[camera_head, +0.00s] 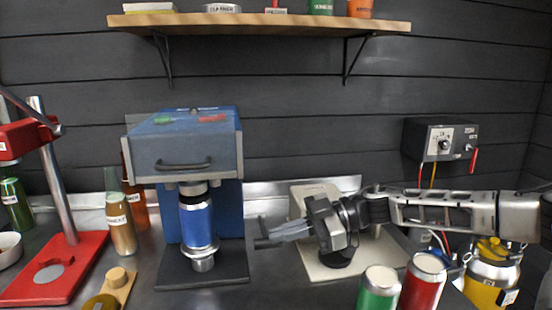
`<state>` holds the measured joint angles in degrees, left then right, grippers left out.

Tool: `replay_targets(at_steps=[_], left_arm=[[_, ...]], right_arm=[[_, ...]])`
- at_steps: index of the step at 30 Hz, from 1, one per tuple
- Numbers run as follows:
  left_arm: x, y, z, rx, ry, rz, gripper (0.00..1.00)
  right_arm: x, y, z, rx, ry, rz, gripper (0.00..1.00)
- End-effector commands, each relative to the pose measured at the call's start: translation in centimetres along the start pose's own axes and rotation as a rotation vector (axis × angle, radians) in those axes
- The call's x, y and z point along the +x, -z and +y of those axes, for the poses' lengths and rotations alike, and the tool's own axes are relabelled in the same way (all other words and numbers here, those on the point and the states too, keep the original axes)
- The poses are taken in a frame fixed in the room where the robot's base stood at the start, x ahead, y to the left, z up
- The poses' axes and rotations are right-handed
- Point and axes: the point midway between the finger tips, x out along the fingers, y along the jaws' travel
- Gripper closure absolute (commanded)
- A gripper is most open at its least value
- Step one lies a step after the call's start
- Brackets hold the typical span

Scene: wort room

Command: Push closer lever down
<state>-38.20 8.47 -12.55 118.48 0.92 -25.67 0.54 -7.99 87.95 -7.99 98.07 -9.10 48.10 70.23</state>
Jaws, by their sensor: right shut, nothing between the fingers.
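A blue machine with a grey front box (185,148) stands at the centre left, with a black bar handle (183,164) across its front. Under its head a blue can (198,222) stands upright on a silver pedestal (202,260). A red press (50,280) with a metal column and a dark lever arm (32,110) is at the left edge, partly cut off. I cannot tell for sure which part is the closer lever. My right gripper (263,238) is shut and empty, pointing left, right of the blue can and lower than the handle. My left gripper is out of view.
A beige-based device (308,193) is partly hidden behind my right gripper. Green (378,292) and red (422,283) cans stand at the front right, near a yellow-labelled container (488,285). Bottles (120,225) stand left of the blue machine. A wooden shelf (260,21) hangs above.

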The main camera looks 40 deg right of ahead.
Motion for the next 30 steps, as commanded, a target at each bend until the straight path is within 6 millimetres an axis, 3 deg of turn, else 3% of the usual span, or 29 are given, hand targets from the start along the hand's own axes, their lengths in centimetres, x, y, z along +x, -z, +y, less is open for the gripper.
replay_targets(at_steps=[15,30], left_arm=[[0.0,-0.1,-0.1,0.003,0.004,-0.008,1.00],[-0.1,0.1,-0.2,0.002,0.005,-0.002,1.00]], right_arm=[[1.1,-3.7,-1.4,0.001,0.000,0.000,1.00],[1.2,-4.4,-1.6,0.002,0.001,-0.003,1.00]])
